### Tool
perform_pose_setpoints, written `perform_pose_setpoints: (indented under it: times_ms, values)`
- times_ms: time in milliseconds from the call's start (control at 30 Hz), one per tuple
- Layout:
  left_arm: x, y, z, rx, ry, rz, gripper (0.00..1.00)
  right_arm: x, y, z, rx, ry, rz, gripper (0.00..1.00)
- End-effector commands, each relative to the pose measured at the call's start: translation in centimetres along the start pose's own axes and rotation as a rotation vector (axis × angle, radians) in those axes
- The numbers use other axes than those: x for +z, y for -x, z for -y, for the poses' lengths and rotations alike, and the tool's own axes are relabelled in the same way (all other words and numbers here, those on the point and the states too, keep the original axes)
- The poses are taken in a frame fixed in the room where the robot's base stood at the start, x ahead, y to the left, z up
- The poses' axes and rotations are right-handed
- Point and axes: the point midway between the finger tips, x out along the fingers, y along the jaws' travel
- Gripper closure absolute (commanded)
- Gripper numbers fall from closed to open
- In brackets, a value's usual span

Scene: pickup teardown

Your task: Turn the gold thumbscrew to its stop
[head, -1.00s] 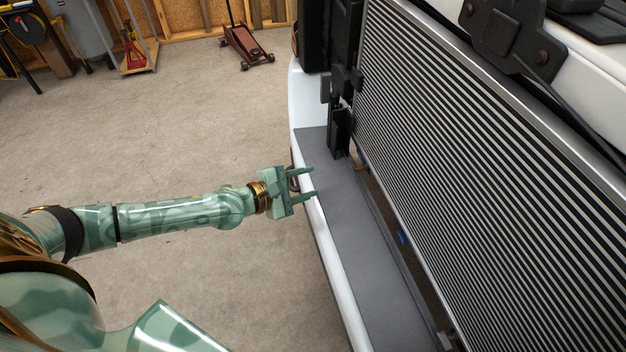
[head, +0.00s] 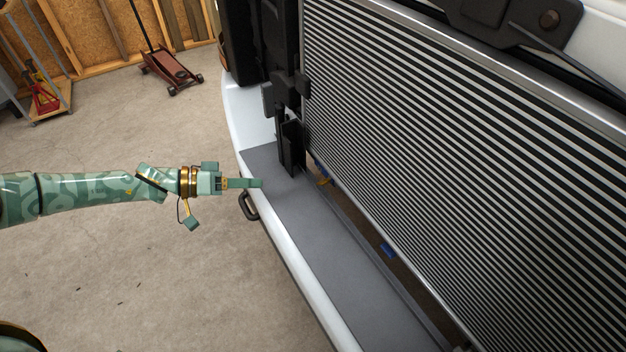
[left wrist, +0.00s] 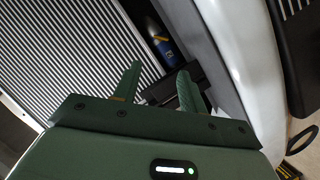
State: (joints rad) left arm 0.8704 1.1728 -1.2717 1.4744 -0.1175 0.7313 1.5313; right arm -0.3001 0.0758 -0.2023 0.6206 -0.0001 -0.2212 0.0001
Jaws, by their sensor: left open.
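I cannot make out a gold thumbscrew for certain. A small yellow-gold piece (head: 324,181) shows in the head view by the lower left corner of the finned radiator (head: 430,160), beside a blue piece (head: 320,168). My left gripper (head: 260,183) is over the near edge of the grey bumper top (head: 340,270), left of that piece and apart from it. In the left wrist view its two fingers (left wrist: 160,76) are spread with nothing between them. Beyond them shows a blue cylinder with a dark pointed end (left wrist: 165,48). My right gripper is not in view.
A black upright bracket (head: 290,145) stands at the radiator's left end. A black handle (head: 249,206) sticks out from the white bumper edge. Another blue piece (head: 388,250) lies under the radiator. A red floor jack (head: 170,70) stands far back.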

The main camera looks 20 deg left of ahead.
Motion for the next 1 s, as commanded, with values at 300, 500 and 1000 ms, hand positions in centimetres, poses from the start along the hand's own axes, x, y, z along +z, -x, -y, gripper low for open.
perform_pose_setpoints:
  times_ms: [300, 500, 1000]
  values:
    - [0.4, -7.5, 0.4, 0.002, 0.005, 0.000, 0.58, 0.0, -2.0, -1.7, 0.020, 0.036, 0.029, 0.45]
    - [0.4, -12.2, 0.5, 0.000, 0.007, 0.000, 0.58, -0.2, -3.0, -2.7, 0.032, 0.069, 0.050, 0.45]
    - [-0.1, -15.6, 0.1, -0.002, 0.004, -0.003, 0.58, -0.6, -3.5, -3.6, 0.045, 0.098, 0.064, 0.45]
